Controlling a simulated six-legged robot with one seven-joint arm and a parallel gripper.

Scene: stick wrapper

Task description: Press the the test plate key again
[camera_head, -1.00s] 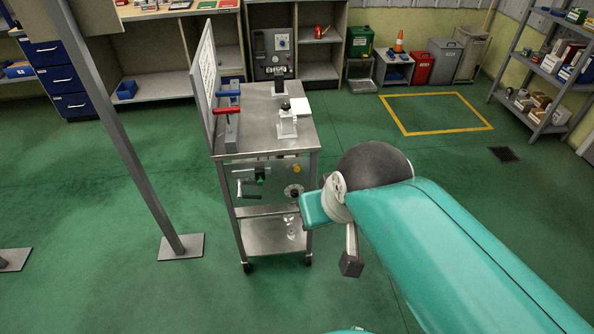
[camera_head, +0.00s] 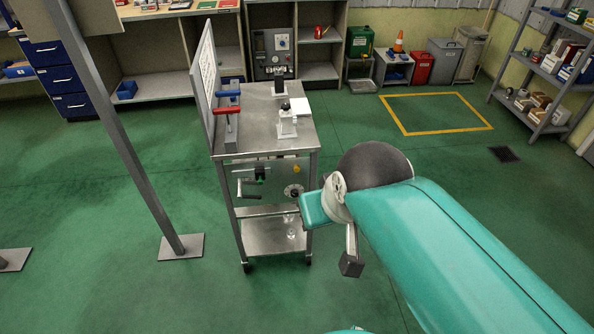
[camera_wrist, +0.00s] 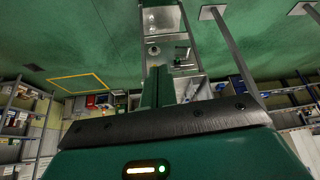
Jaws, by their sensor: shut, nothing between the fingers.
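A steel cart (camera_head: 262,130) stands ahead of my arm in the head view. Its front panel (camera_head: 243,171) carries a crank handle, a green part, a yellow round part (camera_head: 297,169) and a round knob (camera_head: 293,190). I cannot tell which part is the test plate key. In the wrist view my gripper (camera_wrist: 163,75) shows as dark green fingers, shut and empty, pointing towards the cart (camera_wrist: 167,22). I see no clear contact between the fingers and any part.
A red-handled tool (camera_head: 228,110), a blue-handled one and a white stand (camera_head: 288,125) are on the cart top. A grey post (camera_head: 125,150) stands left of the cart. Shelves line the back and right. Green floor is open around the cart.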

